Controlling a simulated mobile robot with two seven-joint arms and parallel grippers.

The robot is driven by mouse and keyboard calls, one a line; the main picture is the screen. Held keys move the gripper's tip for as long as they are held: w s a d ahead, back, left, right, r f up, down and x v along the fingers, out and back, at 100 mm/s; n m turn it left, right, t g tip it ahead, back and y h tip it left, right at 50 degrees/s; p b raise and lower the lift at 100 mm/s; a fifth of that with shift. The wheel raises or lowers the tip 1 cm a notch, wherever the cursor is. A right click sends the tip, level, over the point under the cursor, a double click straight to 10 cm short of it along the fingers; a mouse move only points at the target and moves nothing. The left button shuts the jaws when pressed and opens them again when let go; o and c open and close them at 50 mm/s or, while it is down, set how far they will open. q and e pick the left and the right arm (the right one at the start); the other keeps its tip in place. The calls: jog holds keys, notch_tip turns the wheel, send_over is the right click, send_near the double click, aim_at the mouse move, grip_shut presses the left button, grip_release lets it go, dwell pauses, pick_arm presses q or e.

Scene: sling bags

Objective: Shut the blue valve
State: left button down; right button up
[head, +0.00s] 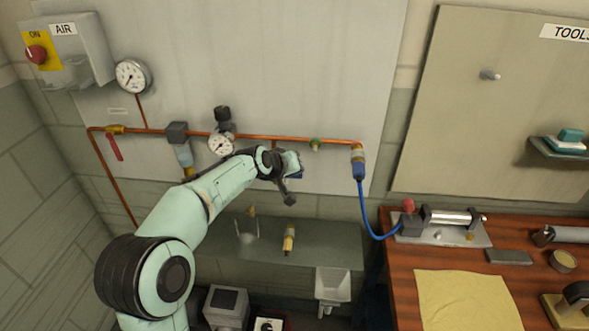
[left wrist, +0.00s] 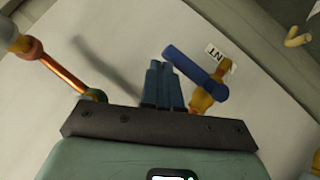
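The blue valve handle (left wrist: 195,65) is a bar on a brass valve body (left wrist: 203,98), set at a slant in the left wrist view. My left gripper (left wrist: 164,64) has its fingers together, with nothing visible between them. The fingers are just left of the handle; whether they touch it I cannot tell. In the head view my left gripper (head: 290,199) is in front of the wall panel, below the copper pipe, and hides most of the valve. My right gripper is not in view.
The copper pipe (head: 270,138) carries a red-handled valve (head: 115,148), a gauge (head: 220,145) and a blue hose (head: 368,215) running to the wooden bench (head: 395,285). A grey shelf (head: 335,245) holding brass fittings lies below my gripper.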

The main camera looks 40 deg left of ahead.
pick_arm(q)
jog(key=shift+f, duration=0.2)
jog(key=s+d+r+p, duration=0.1)
jog(key=s+d+r, duration=0.2)
jog(key=s+r, duration=0.3)
notch_tip(320, 180, up, 5)
jog(key=shift+s+d+r+p, duration=0.15)
jog(key=shift+s+p, duration=0.1)
jog(key=shift+p, duration=0.15)
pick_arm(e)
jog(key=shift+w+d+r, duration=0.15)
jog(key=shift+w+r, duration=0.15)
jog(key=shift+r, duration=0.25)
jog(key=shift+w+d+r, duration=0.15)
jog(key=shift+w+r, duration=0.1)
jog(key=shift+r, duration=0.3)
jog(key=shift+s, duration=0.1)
